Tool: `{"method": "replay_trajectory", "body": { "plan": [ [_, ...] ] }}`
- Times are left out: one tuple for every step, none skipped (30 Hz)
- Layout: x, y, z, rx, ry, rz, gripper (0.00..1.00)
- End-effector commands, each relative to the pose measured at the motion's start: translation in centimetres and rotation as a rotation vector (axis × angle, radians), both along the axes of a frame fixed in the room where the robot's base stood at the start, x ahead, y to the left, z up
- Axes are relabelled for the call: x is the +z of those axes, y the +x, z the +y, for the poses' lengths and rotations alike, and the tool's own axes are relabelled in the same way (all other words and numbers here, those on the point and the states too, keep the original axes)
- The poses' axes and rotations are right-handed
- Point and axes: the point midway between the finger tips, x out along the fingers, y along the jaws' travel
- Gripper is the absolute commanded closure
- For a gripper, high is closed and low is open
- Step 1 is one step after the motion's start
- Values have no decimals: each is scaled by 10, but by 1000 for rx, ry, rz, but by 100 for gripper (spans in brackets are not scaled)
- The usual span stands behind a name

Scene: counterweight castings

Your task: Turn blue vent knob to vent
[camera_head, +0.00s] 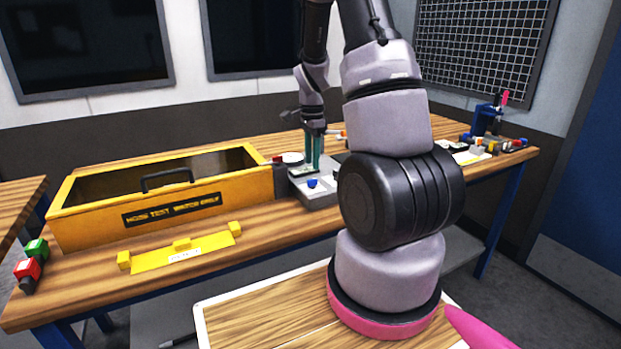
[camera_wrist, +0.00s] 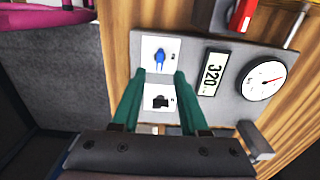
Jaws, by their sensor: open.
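The blue vent knob (camera_wrist: 159,58) sits on a white label plate on a grey panel (camera_wrist: 205,110) in the wrist view. It also shows as a small blue spot in the head view (camera_head: 312,183), on the panel's near side (camera_head: 323,198). A black knob (camera_wrist: 161,101) sits on a second white plate beside it. My gripper (camera_wrist: 160,73) is open, its green fingers spread. In the wrist view the fingertips lie to either side just below the blue knob, with the black knob between the fingers. My gripper also shows over the panel in the head view (camera_head: 314,168). Contact cannot be told.
A yellow box (camera_head: 150,205) stands left of the panel on the wooden bench. Small items (camera_head: 478,150) lie at the right.

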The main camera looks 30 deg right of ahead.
Motion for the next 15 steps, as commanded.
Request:
{"method": "replay_trajectory", "body": {
  "plan": [
    [-12,-1,0,0,1,5,56],
    [-18,-1,0,0,1,5,56],
    [-25,-1,0,0,1,4,56],
    [-30,-1,0,1,1,4,56],
    [-35,-2,0,1,1,5,56],
    [-41,-1,0,1,1,3,56],
    [-45,-1,0,1,2,4,56],
    [-49,-1,0,1,1,3,56],
    [-53,-1,0,0,1,2,56],
    [-56,-1,0,0,1,2,56],
    [-58,-1,0,0,1,2,56],
    [-60,-1,0,1,0,1,56],
    [-62,-1,0,1,0,1,56],
    [-63,-1,0,1,1,0,56],
    [-63,0,0,1,1,0,56]
  ]
}}
